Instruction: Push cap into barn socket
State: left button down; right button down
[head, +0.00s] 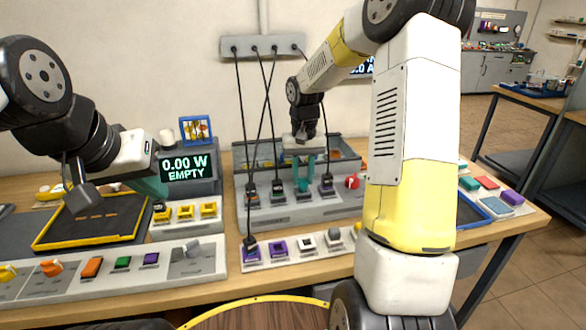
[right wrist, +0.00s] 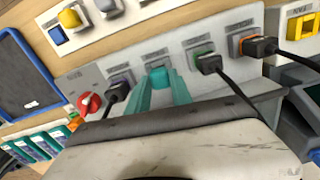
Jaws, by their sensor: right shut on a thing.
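My right gripper (head: 304,184) reaches down over the grey socket panel (head: 285,216). In the right wrist view the teal fingers of this gripper (right wrist: 158,88) are shut on a small teal cap (right wrist: 157,70) at a socket between the green and purple ones. The cap looks in line with that socket; I cannot tell how deep it sits. The socket labels are too small to read, so I cannot confirm which is the barn socket. My left gripper (head: 152,187) is at the left, near the lit display; its finger opening is unclear.
Black plugs with cables sit in the neighbouring green (right wrist: 207,62) and orange (right wrist: 258,46) sockets, and another in the purple one (right wrist: 118,90). A red knob (right wrist: 88,103) is on the same panel. A lower strip (head: 305,246) with coloured pieces lies in front. A display (head: 186,167) reads EMPTY.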

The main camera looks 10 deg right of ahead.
aim_at(303, 179)
jog(key=shift+f, duration=0.6)
dwell(0.3)
jog(key=c, duration=1.4)
grip_release()
jog(key=shift+c, duration=0.2)
jog(key=shift+r, duration=0.15)
notch_tip(303, 179, up, 11)
